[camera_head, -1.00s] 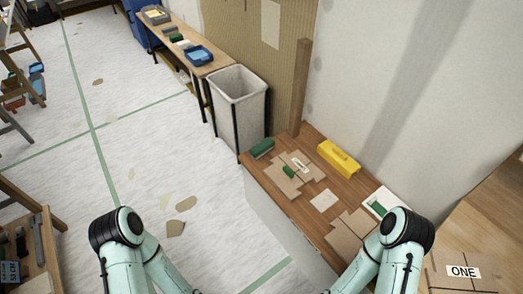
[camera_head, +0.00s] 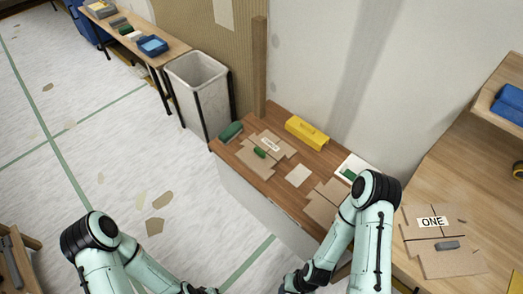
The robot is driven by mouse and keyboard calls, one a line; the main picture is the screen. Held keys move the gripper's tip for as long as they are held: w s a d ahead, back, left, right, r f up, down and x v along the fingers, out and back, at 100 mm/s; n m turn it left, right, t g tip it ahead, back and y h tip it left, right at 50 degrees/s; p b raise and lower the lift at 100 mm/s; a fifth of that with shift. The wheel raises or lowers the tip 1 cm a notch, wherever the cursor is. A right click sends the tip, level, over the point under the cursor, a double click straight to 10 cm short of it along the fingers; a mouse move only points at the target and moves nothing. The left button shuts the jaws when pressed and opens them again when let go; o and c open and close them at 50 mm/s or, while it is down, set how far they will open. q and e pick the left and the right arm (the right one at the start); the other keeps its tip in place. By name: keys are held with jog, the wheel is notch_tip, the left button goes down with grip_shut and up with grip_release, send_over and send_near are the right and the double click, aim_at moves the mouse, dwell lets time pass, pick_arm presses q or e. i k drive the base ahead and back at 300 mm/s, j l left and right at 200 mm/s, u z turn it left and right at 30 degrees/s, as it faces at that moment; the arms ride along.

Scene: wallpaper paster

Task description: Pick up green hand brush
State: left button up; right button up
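A dark green block-shaped object (camera_head: 231,131) lies at the far left corner of the wooden worktop (camera_head: 262,116). A smaller green object (camera_head: 259,152) lies on cardboard pieces near it. A third green item (camera_head: 349,174) lies in a white tray at the right end of that top. I cannot tell for sure which of these is the hand brush. My two arms reach down past the bottom edge, well short of the green objects at the far left.
A yellow toolbox-like case (camera_head: 307,132) stands at the back of the worktop against the wall. A grey bin (camera_head: 198,92) stands beyond its left end. Another wooden surface with a card marked ONE (camera_head: 432,222) is at the right. The floor at left is mostly open, with scraps.

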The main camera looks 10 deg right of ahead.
aim_at(228, 135)
jog(key=i+j, duration=0.85)
jog(key=i, duration=0.2)
jog(key=i+j+z, duration=0.1)
jog(key=i, duration=0.3)
jog(key=i+j, duration=0.35)
jog(key=i+z, duration=0.05)
jog(key=i, duration=0.05)
